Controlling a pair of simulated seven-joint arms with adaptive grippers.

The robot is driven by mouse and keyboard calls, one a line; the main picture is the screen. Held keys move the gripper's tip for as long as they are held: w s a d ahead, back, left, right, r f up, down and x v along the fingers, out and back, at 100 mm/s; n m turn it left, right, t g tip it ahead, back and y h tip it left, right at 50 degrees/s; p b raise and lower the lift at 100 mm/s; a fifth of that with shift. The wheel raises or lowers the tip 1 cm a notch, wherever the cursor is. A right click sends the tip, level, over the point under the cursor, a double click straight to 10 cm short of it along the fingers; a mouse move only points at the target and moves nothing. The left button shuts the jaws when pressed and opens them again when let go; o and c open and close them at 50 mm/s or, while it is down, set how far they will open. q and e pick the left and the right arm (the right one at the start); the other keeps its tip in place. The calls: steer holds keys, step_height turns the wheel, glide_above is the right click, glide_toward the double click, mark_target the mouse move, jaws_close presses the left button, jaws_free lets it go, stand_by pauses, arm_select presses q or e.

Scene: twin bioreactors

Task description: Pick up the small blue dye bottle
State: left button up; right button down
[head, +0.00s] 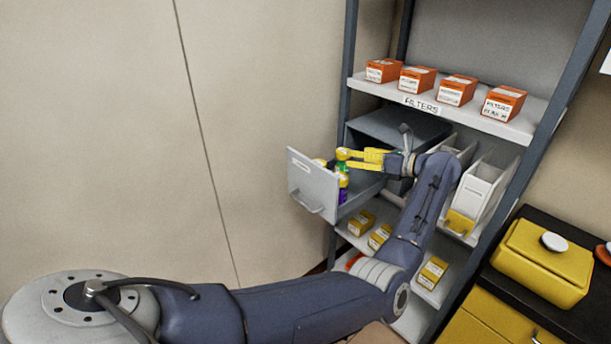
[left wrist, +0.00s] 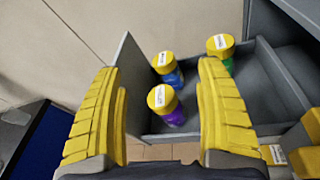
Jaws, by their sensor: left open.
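The small blue dye bottle (left wrist: 173,78) stands in the open drawer (head: 313,183), with a yellow cap and a white label on top. In the left wrist view it is near the drawer front, behind the purple bottle (left wrist: 172,115). A green bottle (left wrist: 222,58) stands to its right. My left gripper (head: 343,160) is open over the drawer. In the left wrist view its yellow fingers (left wrist: 160,70) frame the blue and purple bottles, with nothing visibly held. In the head view the blue bottle is mostly hidden by the drawer front. My right gripper is not in view.
The drawer sticks out of a grey rack. A shelf of orange filter boxes (head: 451,90) is above it, and small yellow boxes (head: 380,237) lie below. White bins (head: 478,192) stand to its right. A yellow case (head: 544,262) sits on a dark-topped cabinet.

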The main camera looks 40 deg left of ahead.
mark_target(320, 163)
arm_select(q)
steer(key=a+f+n+h, duration=0.1)
steer(key=a+f, duration=0.1)
steer(key=a, duration=0.3)
steer(key=a+f+n+h, duration=0.1)
steer(key=a+f, duration=0.2)
steer(key=a, duration=0.1)
steer(key=a+f+n+h, duration=0.1)
steer(key=a+f+n, duration=0.1)
steer(key=a, duration=0.3)
steer(key=shift+s+a+f+g, duration=0.2)
steer(key=shift+a+f+g, duration=0.15)
steer(key=shift+f, duration=0.2)
jaws_close()
stand_by(0.6)
